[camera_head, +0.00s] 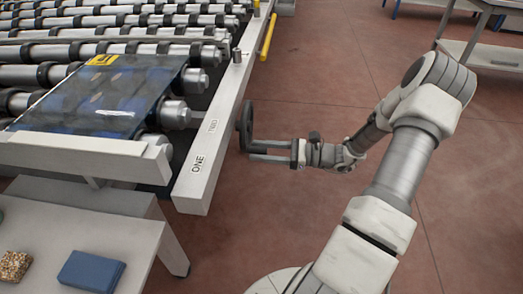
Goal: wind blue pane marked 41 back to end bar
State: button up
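A dark blue, glossy pane (95,100) lies on the rollers at the left, with a yellow label (102,60) at its far edge. The number on the label is too small to read. The white end bar (85,152) crosses the near end of the rollers. The pane's near edge appears close behind it; I cannot tell whether they touch. A dark handwheel (246,125), seen nearly edge-on, sits on the outer side of the white side rail. My gripper (253,151) points left at the wheel's lower part. Its two fingers are apart, with floor showing between them; fingertip contact is unclear.
The white side rail (222,115) carries the word ONE, a dark post (237,56) and a yellow bar (268,37). A grey bench (120,235) at front left holds a blue block (91,271) and a speckled block (14,266). Open red floor lies around my arm.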

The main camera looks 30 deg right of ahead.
grip_shut()
dwell(1.2)
